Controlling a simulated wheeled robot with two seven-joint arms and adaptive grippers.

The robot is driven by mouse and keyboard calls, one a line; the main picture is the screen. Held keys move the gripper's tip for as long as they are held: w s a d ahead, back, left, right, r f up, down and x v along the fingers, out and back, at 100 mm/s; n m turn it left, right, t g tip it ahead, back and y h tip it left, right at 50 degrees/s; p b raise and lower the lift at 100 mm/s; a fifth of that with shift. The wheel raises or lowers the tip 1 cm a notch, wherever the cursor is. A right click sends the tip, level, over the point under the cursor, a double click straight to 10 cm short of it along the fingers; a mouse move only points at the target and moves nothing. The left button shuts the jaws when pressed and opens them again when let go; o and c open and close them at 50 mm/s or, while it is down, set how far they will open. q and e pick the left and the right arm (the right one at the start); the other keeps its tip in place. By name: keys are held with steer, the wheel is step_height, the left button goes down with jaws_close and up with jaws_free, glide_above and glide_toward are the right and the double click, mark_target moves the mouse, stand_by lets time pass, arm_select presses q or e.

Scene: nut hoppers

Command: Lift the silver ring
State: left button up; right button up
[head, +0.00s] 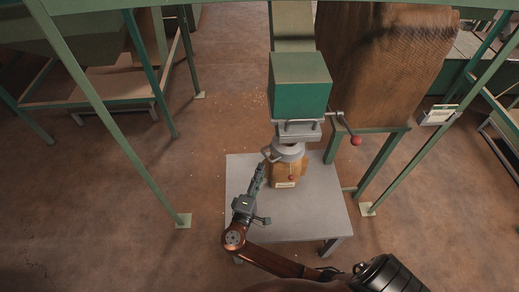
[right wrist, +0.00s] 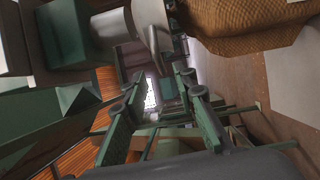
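The silver ring (head: 288,153) sits around the spout under the green hopper box, at the top of a small brown sack (head: 286,173). A handle sticks out from its left side. My right gripper (head: 260,170) points up towards the ring from the lower left, close to the handle. In the right wrist view its two fingers (right wrist: 163,82) are apart with nothing between them. A grey metal part (right wrist: 153,32) lies just beyond the fingertips there; I cannot tell whether it is the ring or the spout. My left gripper is not in view.
The sack stands on a grey table (head: 320,215) with free room on both sides. Green frame legs stand left and right. A large brown sack (head: 375,65) stands behind.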

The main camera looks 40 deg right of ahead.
mark_target(267, 156)
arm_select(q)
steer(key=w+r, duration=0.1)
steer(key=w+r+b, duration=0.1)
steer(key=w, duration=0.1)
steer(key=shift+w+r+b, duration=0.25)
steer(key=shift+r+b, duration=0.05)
arm_select(e)
steer(key=x, duration=0.7)
steer(key=shift+w+d, duration=0.1)
steer(key=shift+d, duration=0.25)
steer(key=shift+c, duration=0.3)
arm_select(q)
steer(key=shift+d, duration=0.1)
arm_select(e)
jaws_close()
